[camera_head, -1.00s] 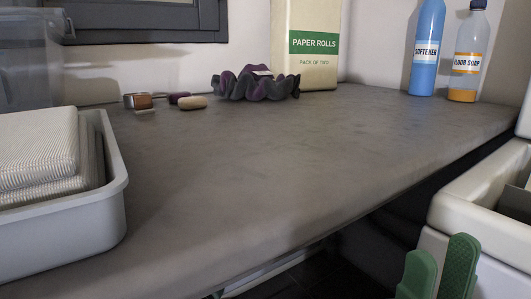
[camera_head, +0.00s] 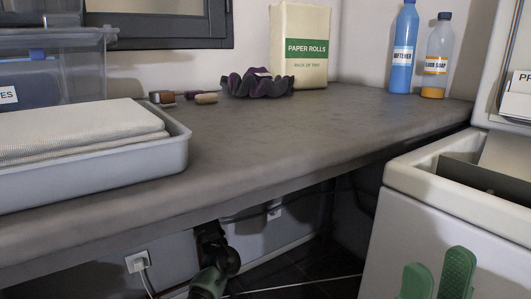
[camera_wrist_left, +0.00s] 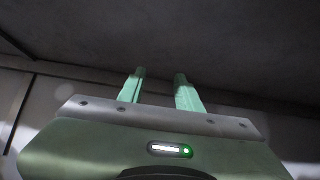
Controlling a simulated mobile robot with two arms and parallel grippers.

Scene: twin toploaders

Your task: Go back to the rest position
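My right gripper (camera_head: 437,264) is at the bottom right of the head view, in front of the white toploader (camera_head: 440,215). Its two green fingers stand apart, with nothing visible between them. My left gripper shows in the left wrist view (camera_wrist_left: 160,74). Its two pale green fingers are apart and empty, below a dark flat surface that looks like the counter's underside. In the head view, a dark and green part below the counter edge may belong to my left arm; its fingers cannot be made out there.
The grey counter (camera_head: 300,125) carries a grey tray (camera_head: 178,155) of folded cloths, a clear bin (camera_head: 85,75), a dark scrunchie-like cloth (camera_head: 255,84), a paper rolls pack (camera_head: 300,30), a softener bottle (camera_head: 403,45) and a floor soap bottle (camera_head: 437,60). The counter's middle is clear.

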